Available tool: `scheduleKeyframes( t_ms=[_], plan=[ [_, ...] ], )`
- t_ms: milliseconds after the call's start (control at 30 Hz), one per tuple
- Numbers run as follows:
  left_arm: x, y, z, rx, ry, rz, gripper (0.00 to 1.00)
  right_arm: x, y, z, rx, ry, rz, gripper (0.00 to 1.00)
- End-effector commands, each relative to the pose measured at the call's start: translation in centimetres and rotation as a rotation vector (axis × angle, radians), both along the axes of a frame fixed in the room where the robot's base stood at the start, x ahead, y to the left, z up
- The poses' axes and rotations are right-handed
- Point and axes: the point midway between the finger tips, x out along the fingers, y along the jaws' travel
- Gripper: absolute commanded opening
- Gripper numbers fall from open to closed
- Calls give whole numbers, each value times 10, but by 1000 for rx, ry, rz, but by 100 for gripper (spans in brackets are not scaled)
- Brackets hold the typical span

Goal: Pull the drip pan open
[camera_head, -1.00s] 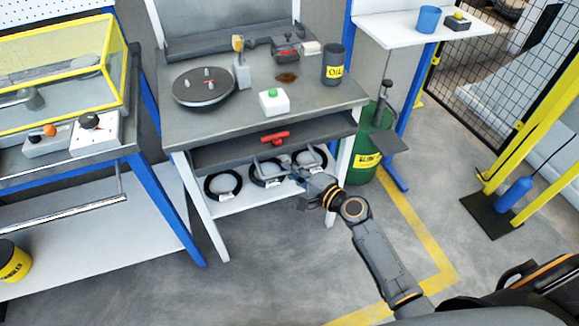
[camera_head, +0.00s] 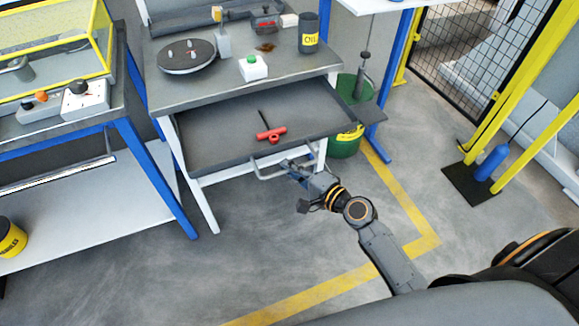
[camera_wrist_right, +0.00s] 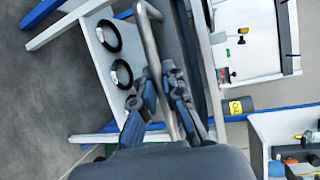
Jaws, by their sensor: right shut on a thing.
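The drip pan (camera_head: 212,142) is a wide dark grey tray under the bench top. It stands well out from the bench front, with its inside visible. A red T-handled tool (camera_head: 270,134) lies in it. The pan's grey bar handle (camera_head: 262,177) is on its front edge. My right gripper (camera_head: 293,168) is shut on the handle, near its right end. In the right wrist view the fingers (camera_wrist_right: 165,82) close around the handle bar (camera_wrist_right: 150,42). My left gripper is not in view.
The bench top (camera_head: 210,88) carries a round turntable, a green-button box and an oil can (camera_head: 309,33). A green drum (camera_head: 346,140) stands close to the pan's right side. A blue-legged table is at the left. The floor in front of the pan is clear.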

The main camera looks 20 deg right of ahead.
Motion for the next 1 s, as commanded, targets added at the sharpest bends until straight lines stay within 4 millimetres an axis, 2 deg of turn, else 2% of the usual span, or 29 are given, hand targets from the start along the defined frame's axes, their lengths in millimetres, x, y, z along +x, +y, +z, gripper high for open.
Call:
scheduleKeyframes(
  t_ms=[233,267,367,633,767,867,1000],
  plan=[
    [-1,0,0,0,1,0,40,0,0,0,0,1,0,0],
    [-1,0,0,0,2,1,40,0,0,0,0,1,0,14],
    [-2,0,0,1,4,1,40,0,0,0,0,1,0,34],
    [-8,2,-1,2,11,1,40,0,0,0,0,0,0,34],
    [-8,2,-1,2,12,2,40,-6,-3,1,-2,0,-1,34],
    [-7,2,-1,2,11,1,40,-19,-9,3,-3,1,0,34],
    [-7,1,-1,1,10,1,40,-46,-21,8,-4,4,1,34]
  ],
)
